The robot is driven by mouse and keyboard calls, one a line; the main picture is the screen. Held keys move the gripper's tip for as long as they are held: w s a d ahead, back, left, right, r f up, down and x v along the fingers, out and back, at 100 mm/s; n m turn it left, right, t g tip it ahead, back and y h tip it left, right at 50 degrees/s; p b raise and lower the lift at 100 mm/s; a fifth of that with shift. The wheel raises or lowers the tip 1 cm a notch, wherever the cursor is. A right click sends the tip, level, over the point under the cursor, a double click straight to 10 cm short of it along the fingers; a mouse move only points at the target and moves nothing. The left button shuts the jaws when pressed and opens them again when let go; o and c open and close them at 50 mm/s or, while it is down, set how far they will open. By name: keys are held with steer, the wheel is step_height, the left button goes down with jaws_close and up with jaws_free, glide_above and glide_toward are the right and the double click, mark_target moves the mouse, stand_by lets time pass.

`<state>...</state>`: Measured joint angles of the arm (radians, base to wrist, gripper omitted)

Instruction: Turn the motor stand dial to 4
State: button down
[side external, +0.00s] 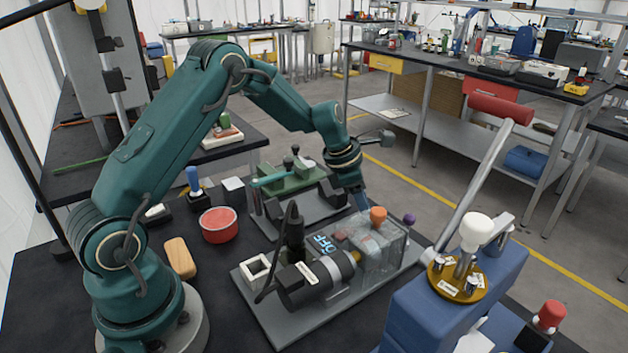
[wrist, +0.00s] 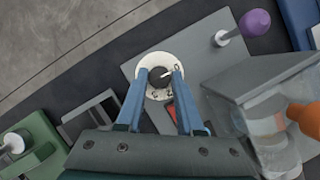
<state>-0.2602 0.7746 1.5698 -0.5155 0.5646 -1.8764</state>
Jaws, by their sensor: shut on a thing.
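The motor stand (side external: 250,305) is a grey plate on the dark bench, with a black motor (side external: 315,280) and a clear box (side external: 380,245) on it. The dial (wrist: 159,62) is a white disc with a dark knob (wrist: 158,77) in the wrist view. A 0 shows at its upper right; other marks near its lower edge are too small to read. My gripper (wrist: 160,76) has its two blue fingers on either side of the knob, shut on it. In the side view my gripper (side external: 361,203) points down behind the clear box, and the dial is hidden there.
An orange knob (side external: 378,216) tops the clear box, and a purple knob (side external: 409,219) stands behind it. A green vise-like device (side external: 290,180) is behind the stand. A blue block with a lever (side external: 440,300) is at the right. A red bowl (side external: 219,225) is nearer my base.

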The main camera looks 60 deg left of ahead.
steer(key=shift+m, duration=0.4)
steer(key=m, duration=0.2)
steer(key=m+g+h, duration=0.1)
steer(key=m, duration=0.1)
steer(key=shift+w+a+m+h, duration=0.1)
steer(key=shift+a+m+h, duration=0.05)
steer(key=shift+m+h, duration=0.15)
steer(key=m+g, duration=0.2)
steer(key=m, duration=0.2)
steer(key=shift+w+m+h, duration=0.1)
steer(key=shift+m+h, duration=0.3)
steer(key=shift+m+g, duration=0.3)
steer(key=shift+m, duration=0.1)
steer(key=c, duration=0.5)
jaws_free()
steer(key=shift+c, duration=0.2)
steer(key=shift+n, duration=0.4)
